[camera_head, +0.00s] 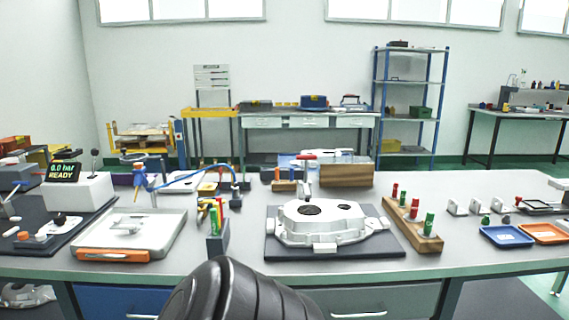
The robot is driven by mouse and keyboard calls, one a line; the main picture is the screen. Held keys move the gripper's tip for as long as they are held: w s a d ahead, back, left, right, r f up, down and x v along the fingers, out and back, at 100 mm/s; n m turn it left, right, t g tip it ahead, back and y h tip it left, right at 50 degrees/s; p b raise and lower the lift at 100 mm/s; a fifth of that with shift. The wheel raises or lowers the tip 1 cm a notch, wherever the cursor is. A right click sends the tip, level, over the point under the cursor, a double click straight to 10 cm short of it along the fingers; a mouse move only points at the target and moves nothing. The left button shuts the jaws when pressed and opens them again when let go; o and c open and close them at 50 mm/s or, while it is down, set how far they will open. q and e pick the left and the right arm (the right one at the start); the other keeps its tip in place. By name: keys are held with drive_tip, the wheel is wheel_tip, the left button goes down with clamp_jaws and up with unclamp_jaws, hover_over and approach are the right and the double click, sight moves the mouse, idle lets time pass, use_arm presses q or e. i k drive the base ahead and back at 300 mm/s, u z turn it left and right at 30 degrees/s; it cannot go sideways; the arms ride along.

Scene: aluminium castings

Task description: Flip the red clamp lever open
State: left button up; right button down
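The red clamp lever (306,157) is a small red handle at the back edge of the aluminium casting, near the middle of the view. A metal clamp stem (307,180) drops from it behind the casting. The handle appears to lie roughly level, but it is too small to tell whether the clamp is locked. The pale casting (290,229) rests on a dark mat (390,246) and has dark round openings on top. Neither of my grippers shows in the view. A black ribbed part of my own body rises at the bottom centre, in front of the bench edge.
A wooden block (347,175) stands just right of the clamp. A wooden rack (425,241) with red and green handled pieces stands right of the casting. A dark holder (217,238) with tools stands left of it. Blue (507,236) and orange trays lie far right.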

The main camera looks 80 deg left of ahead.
sight(307, 193)
drive_tip(key=u, duration=2.6)
